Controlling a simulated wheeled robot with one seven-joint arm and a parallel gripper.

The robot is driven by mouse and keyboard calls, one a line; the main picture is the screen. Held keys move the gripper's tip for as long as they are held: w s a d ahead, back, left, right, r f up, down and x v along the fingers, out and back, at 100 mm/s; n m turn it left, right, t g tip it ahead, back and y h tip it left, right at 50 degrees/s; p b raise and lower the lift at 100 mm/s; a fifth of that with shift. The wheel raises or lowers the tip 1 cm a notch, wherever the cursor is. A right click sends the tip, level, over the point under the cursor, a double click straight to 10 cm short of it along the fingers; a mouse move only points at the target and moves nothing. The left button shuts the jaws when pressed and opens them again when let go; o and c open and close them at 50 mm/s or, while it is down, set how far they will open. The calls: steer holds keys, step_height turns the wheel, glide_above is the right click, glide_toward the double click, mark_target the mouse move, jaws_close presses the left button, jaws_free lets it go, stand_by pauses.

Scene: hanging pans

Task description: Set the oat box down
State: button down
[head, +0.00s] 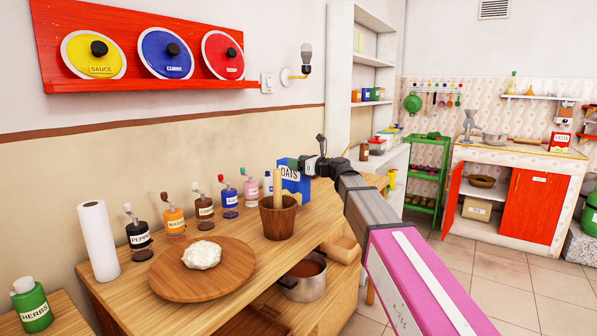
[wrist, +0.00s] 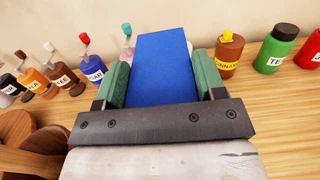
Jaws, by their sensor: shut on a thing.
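The oat box (head: 291,182) is blue with a white OATS label, and stands roughly upright at the far end of the wooden counter. My gripper (head: 313,166) is shut on it from the right in the head view. In the wrist view, the blue box (wrist: 166,62) sits between the green fingers of my gripper (wrist: 163,80), one on each side. A wooden cup partly hides the box's lower part in the head view. I cannot tell whether its base touches the counter.
The counter (head: 115,294) holds a wooden cup (head: 277,217), a round board (head: 224,279) with white dough (head: 202,255), a paper roll (head: 98,241) and several labelled bottles along the wall. In the wrist view, a brown jar (wrist: 229,56) and a green jar (wrist: 278,48) stand right of the box.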

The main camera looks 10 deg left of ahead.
mark_target(294, 181)
steer(key=shift+f, duration=1.5)
steer(key=shift+c, duration=1)
jaws_free()
